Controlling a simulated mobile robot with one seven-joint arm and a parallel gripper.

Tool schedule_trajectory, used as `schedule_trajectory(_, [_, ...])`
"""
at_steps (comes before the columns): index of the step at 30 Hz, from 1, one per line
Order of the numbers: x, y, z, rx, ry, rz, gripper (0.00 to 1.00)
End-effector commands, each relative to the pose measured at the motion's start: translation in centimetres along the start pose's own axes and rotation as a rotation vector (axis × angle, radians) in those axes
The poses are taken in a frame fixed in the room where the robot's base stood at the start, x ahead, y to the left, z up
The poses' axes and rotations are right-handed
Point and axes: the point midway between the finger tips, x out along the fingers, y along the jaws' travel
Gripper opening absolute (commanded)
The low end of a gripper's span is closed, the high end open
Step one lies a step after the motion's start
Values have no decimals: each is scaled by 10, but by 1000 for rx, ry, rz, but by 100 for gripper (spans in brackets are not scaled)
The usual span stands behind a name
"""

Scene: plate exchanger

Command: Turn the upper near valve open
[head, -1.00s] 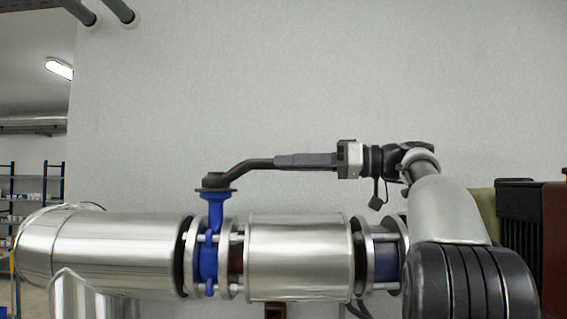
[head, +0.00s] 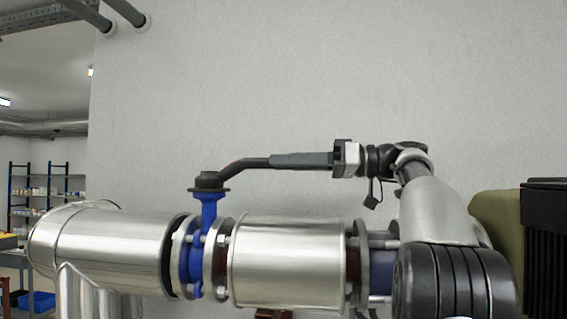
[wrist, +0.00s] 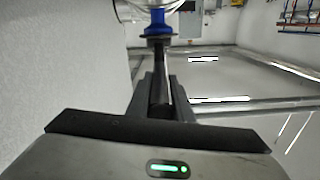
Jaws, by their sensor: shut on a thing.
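The valve is a blue body (head: 208,212) clamped between flanges in a silver pipe. Its dark lever handle (head: 243,166) runs from the top of the blue stem to the right, along the pipe. In the wrist view the lever (wrist: 160,70) runs straight ahead from between the fingers to the blue valve neck (wrist: 157,22).
The silver pipe (head: 285,262) runs across below the lever, with a second blue section (head: 380,268) at right. A pale wall (head: 330,70) stands behind. Shelves (head: 40,190) and a blue bin (head: 40,301) are at far left. A dark ribbed unit (head: 543,240) stands at right.

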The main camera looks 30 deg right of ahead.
Motion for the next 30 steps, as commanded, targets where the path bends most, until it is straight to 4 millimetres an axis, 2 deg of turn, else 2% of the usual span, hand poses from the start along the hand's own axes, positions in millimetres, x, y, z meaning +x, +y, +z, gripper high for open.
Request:
schedule_trajectory(16, [0, -2, -3, -2, 7, -7, 0])
schedule_trajectory(17, [0, -2, -3, -2, 7, -7, 24])
schedule_trajectory(19, [0, -2, -3, -2, 6, -6, 35])
schedule_trajectory(20, [0, -2, -3, -2, 5, -6, 38])
schedule_trajectory(30, [-4, 0, -1, 0, 3, -3, 38])
